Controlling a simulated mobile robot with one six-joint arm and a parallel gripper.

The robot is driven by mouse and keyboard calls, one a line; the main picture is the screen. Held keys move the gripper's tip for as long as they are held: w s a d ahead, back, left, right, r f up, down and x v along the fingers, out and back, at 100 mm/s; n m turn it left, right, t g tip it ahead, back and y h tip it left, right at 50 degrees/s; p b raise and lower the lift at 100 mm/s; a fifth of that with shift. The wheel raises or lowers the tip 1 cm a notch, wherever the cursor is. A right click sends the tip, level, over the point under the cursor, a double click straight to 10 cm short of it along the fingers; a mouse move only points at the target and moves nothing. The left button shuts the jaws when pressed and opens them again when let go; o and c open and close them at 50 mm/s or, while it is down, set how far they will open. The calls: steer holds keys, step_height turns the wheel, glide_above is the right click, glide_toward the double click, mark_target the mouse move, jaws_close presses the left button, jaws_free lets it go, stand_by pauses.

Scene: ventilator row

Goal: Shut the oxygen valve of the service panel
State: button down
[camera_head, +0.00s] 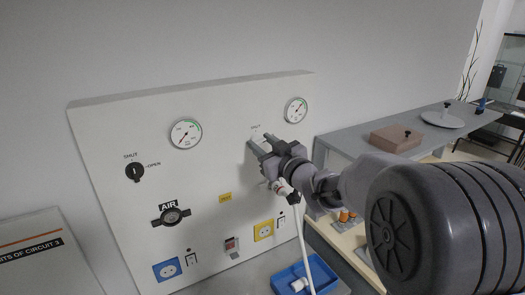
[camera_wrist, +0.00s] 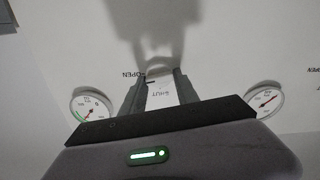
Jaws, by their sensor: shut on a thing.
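The white service panel (camera_head: 215,165) stands against the wall. On its right side, by a SHUT label and below the right gauge, my gripper (camera_head: 257,146) is against the panel and shut on a valve knob. The knob is mostly hidden by the fingers, and no oxygen label is readable. In the wrist view the two fingers (camera_wrist: 160,85) stand on either side of the SHUT label, with an OPEN label to the left. The panel's left side has another valve, a black knob (camera_head: 135,172) with SHUT and OPEN marks, above an AIR outlet (camera_head: 172,216).
Two gauges, left (camera_head: 186,133) and right (camera_head: 296,109), sit on the panel. A grey table (camera_head: 345,142) at the right bears a brown box (camera_head: 395,138) and a round white plate (camera_head: 443,119).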

steer(key=n+b, duration=0.4)
steer(key=b, duration=0.1)
steer(key=shift+a+f+n, duration=0.1)
steer(key=shift+f+n, duration=0.15)
steer(key=shift+n, duration=0.05)
steer(key=n+b, duration=0.3)
steer(key=shift+n, duration=0.3)
steer(key=n+b, duration=0.2)
steer(key=n, duration=0.1)
steer(key=shift+s+n+b, duration=0.1)
steer(key=shift+n+b, duration=0.2)
steer(key=shift+b, duration=0.05)
steer(key=shift+n+b, duration=1.15)
steer(key=shift+n, duration=0.75)
steer(key=shift+r, duration=0.1)
steer(key=c, duration=0.9)
jaws_free()
